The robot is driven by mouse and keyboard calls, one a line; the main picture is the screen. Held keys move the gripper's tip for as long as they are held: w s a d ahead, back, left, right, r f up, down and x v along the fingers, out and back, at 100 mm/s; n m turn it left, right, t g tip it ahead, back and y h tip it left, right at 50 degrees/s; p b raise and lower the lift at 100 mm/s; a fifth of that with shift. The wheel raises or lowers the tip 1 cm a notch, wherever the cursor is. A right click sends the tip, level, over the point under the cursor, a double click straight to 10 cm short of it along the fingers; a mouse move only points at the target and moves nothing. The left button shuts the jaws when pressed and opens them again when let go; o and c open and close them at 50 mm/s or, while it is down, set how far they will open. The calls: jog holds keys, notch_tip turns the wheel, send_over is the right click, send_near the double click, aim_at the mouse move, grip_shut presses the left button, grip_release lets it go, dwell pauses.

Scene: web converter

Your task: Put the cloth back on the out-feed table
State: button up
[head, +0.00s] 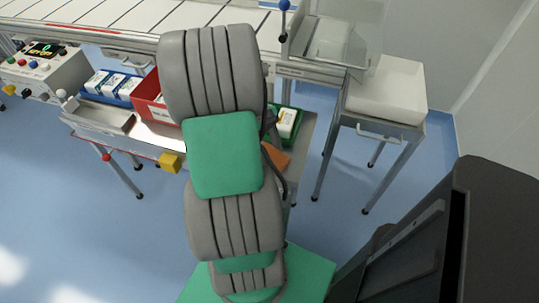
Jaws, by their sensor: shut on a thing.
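An orange piece (276,157), which looks like the cloth, shows just right of my arm, by the green bin at the right part of the low metal table (308,128). My arm covers its left part, so I cannot tell whether it lies on the table or is held. My gripper is hidden behind my grey and green arm links. A small side table (385,127) with a thick white top (388,92) stands at the right end of the machine; I cannot tell which table is the out-feed table.
The low table also holds a blue bin (92,97) with white boxes, a red bin (144,92) and a green bin (298,122). A control box (48,70) stands at left. A clear guard (340,42) rises by the side table. Blue floor is free in front.

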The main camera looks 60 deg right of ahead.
jog(key=shift+f, duration=0.65)
jog(key=o, duration=1.4)
jog(key=shift+o, duration=0.2)
jog(key=shift+w+r, duration=0.1)
